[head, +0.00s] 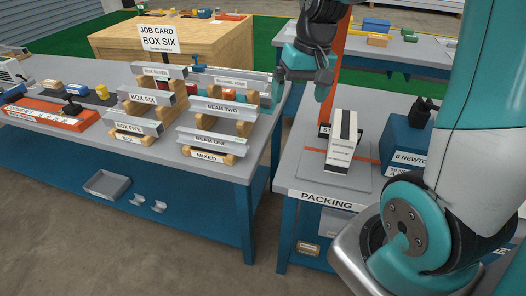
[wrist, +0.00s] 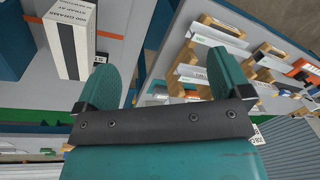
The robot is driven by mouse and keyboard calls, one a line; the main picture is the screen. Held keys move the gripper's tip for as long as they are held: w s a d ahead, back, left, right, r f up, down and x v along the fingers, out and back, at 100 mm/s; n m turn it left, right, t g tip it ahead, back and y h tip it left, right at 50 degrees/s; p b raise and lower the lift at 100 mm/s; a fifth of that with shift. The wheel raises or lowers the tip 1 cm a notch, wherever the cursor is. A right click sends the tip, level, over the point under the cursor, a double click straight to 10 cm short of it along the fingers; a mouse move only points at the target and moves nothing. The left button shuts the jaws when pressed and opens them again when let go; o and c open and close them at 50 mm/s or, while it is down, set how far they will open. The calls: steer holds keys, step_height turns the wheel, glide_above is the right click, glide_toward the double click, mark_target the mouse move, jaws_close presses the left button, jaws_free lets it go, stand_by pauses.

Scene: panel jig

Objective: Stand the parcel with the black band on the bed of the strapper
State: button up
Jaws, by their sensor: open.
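The parcel with the black band (head: 341,150) is a white box with a dark vertical stripe and printed text. It stands upright on the grey bed of the strapper (head: 318,180), on the packing table. In the wrist view the parcel (wrist: 70,42) is at the upper left, outside the fingers and apart from them. My gripper (head: 301,86) is open and empty, above and to the left of the parcel. In the wrist view both fingers of my gripper (wrist: 163,82) are spread with nothing between them. The parcel's far side is hidden.
The strapper's orange upright (head: 338,65) rises behind the parcel. A blue box (head: 401,145) with a black item on top stands to its right. On the left table, a stepped rack (head: 197,110) holds labelled bars. A job card (head: 158,38) reads "BOX SIX".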

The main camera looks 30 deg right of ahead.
steer(key=s+a+r+n+y, duration=0.1)
steer(key=s+a+r+n, duration=0.1)
steer(key=s+a+n, duration=0.3)
steer(key=s+a+r+n+g+y, duration=0.1)
steer(key=s+a+n, duration=0.4)
steer(key=s+a, duration=0.6)
steer(key=a+y, duration=0.1)
steer(key=a, duration=0.3)
steer(key=shift+a+r+n, duration=0.3)
steer(key=shift+r+n, duration=0.05)
steer(key=shift+n, duration=0.05)
